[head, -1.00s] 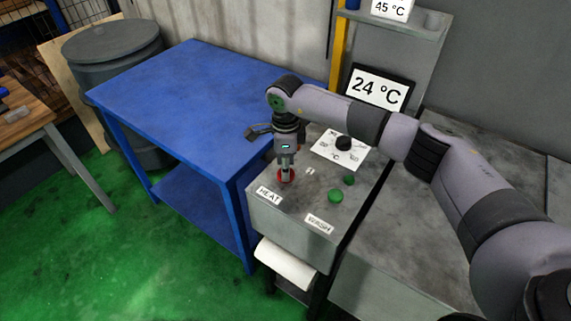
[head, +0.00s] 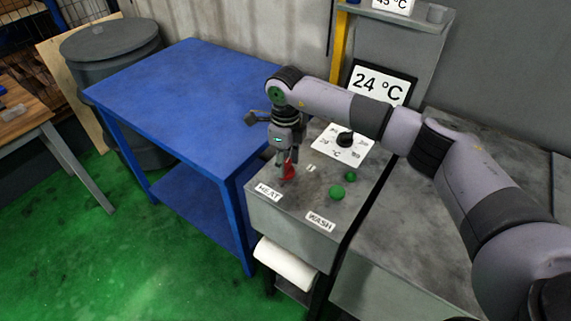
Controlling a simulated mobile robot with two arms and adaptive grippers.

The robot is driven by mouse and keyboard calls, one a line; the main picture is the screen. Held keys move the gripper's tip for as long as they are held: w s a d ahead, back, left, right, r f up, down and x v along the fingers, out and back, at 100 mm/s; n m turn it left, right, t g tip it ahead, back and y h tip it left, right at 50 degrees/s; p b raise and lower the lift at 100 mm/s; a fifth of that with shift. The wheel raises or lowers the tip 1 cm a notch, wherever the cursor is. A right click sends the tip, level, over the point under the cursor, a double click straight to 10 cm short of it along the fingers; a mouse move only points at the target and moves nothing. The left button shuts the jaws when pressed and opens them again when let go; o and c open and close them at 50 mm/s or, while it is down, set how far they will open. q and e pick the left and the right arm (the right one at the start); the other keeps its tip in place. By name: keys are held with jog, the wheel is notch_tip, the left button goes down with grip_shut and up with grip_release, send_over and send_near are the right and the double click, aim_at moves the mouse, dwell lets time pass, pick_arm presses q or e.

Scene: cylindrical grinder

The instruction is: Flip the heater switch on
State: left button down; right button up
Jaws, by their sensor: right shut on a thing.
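The red heater switch (head: 289,171) stands on the grey control panel (head: 310,193) behind the HEAT label (head: 268,192). My right gripper (head: 286,165) points down at it, with its fingers shut on the switch and hiding part of it. The exact on or off position of the switch cannot be told. A display (head: 379,84) behind the panel reads 24 °C. My left gripper is not in view.
Two green buttons (head: 337,193) sit near the WASH label (head: 320,221). A black dial (head: 345,139) on a white scale is behind them. A bare blue table (head: 185,95) stands to the left of the panel. A paper roll (head: 285,264) hangs below.

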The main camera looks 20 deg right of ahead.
aim_at(286, 163)
jog(key=m+b, duration=0.1)
jog(key=m, duration=0.3)
jog(key=shift+m+b, duration=0.3)
jog(key=shift+b, duration=0.05)
jog(key=m+b, duration=0.1)
jog(key=m, duration=0.3)
jog(key=shift+r+m, duration=0.1)
jog(key=shift+m, duration=0.2)
jog(key=o, duration=1.2)
jog(key=shift+c, duration=0.2)
notch_tip(286, 163, up, 12)
